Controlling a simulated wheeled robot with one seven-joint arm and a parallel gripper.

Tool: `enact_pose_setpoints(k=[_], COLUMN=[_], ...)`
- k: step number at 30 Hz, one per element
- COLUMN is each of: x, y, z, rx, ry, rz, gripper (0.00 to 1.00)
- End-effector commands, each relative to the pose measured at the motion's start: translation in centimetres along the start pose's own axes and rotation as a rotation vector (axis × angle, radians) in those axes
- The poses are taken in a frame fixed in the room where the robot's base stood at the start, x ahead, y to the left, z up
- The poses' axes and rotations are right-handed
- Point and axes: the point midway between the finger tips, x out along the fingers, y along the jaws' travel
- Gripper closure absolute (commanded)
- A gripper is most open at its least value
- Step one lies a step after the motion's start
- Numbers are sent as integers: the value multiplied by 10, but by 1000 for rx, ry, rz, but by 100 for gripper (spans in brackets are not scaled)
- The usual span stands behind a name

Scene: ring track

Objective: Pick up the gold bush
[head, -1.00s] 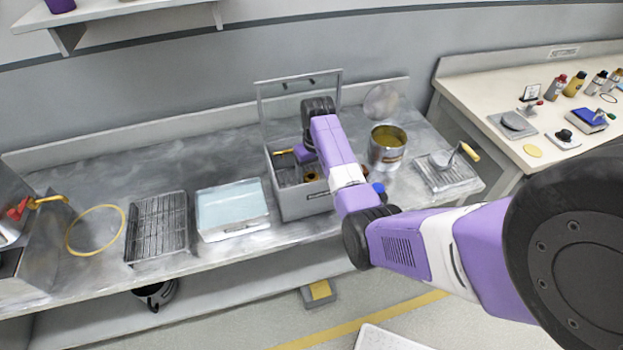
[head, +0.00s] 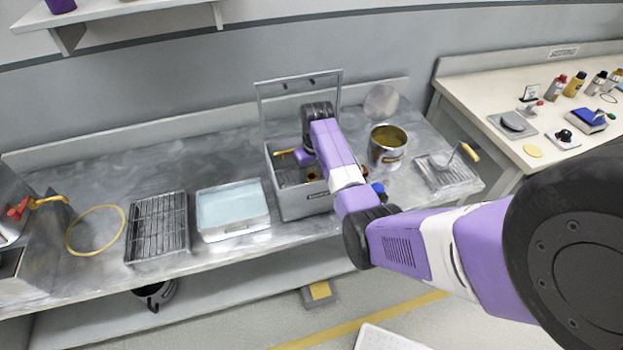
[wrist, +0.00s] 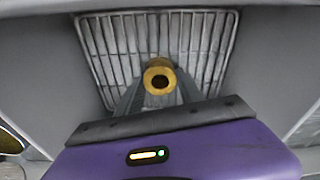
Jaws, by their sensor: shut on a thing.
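The gold bush (wrist: 160,67) is a short gold tube with a dark bore. In the wrist view it sits end-on between the tips of my gripper (wrist: 159,88), above a wire rack (wrist: 112,45). My gripper is shut on it. In the head view my gripper is down inside the open grey box (head: 306,205), and my arm hides most of the fingers. I cannot tell whether the bush touches the rack.
The box's raised lid frame (head: 258,108) stands behind the arm. A can of yellow liquid (head: 388,158) is close on the right. A tray of pale blue liquid (head: 232,208) and a wire rack (head: 157,228) are on the left. The box walls surround the gripper.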

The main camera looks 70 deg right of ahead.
Motion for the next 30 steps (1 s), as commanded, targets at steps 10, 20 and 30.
enact_pose_setpoints(k=[10, 20, 30], x=[-18, -97, -174], y=[0, 0, 0], z=[-4, -14, -22], rx=[0, 0, -1], ry=[5, 9, 2], rz=[1, 2, 0], gripper=[100, 100, 100])
